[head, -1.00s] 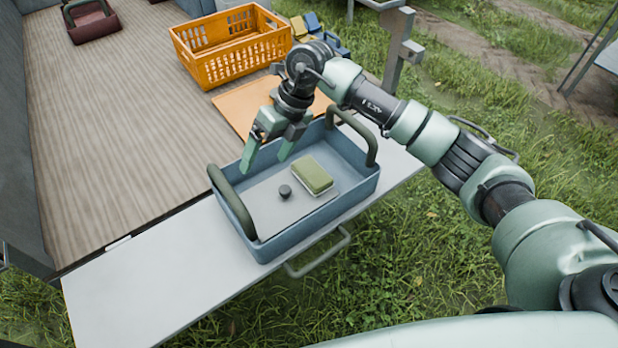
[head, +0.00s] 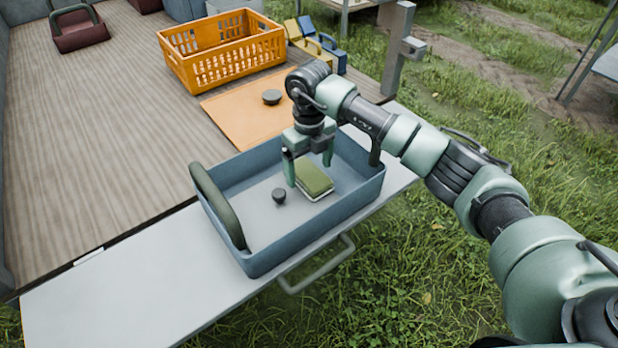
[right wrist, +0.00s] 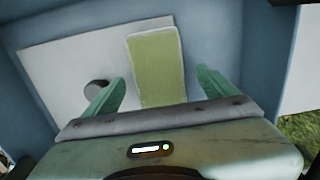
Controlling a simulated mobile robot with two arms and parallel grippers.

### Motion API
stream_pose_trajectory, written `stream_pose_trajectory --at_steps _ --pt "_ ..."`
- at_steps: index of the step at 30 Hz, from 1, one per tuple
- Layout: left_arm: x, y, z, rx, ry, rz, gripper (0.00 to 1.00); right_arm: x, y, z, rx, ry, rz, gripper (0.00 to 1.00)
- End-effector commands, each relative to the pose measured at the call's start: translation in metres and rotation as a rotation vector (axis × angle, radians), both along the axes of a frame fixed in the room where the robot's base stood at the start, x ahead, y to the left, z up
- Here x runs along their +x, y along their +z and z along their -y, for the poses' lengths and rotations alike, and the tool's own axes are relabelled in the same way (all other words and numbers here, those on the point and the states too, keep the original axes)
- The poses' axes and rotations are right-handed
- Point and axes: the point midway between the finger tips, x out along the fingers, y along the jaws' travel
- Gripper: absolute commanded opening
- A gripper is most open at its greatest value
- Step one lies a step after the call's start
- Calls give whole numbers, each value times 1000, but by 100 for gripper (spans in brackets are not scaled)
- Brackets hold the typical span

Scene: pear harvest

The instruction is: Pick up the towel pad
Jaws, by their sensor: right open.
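The towel pad (head: 314,180) is a green, thick rectangular pad with a pale edge. It lies on a light plate inside the blue-grey tote (head: 262,262). My right gripper (head: 309,173) is open over the pad, pointing down, and partly covers it in the head view. In the right wrist view the pad (right wrist: 155,65) lies ahead of and between the two open fingers (right wrist: 160,92). I see no contact between fingers and pad. My left gripper is not in view.
A dark round knob (head: 279,196) stands left of the pad on the plate. The tote has upright handles (head: 218,205) and sits on a light ledge (head: 110,285). An orange crate (head: 222,50) and an orange board (head: 245,115) lie behind it.

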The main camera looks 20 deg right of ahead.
Motion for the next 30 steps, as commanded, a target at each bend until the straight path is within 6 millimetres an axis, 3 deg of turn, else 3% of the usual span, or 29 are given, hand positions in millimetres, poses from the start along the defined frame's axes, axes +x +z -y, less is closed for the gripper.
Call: stream_pose_trajectory --at_steps 3,10,11,17,18,30 --pt "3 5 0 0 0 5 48 -1 -17 -1 1 2 -1 87" --pt "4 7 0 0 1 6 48 -1 -19 -1 1 2 1 87" --pt "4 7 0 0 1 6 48 -1 -19 -1 1 2 1 82" --pt "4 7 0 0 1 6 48 -1 -19 -1 1 2 1 26" --pt "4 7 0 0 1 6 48 -1 -19 -1 1 2 1 21" --pt "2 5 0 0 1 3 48 0 -8 -1 2 2 2 21"
